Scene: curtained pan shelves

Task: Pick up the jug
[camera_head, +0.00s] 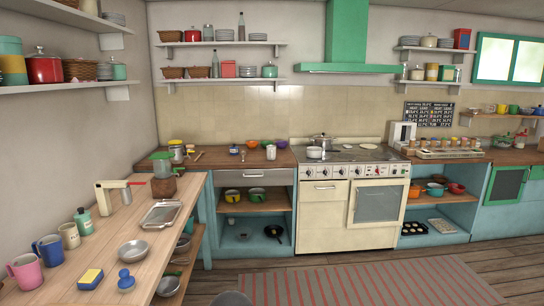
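I cannot tell for sure which thing is the jug. A small white upright vessel (271,152) stands on the back counter left of the stove; it is too small to show a handle or spout. On the left counter stand a pink mug (25,273), a blue mug (48,251) and a beige cup (69,236), all upright. A green bottle (83,222) stands behind them. Neither of my grippers is in view.
The left wooden counter also holds a sponge (90,279), a blue-knobbed tool (126,281), a metal bowl (132,251) and a metal tray (161,214). The cream stove (349,210) carries pots. A striped rug (370,284) lies on open floor.

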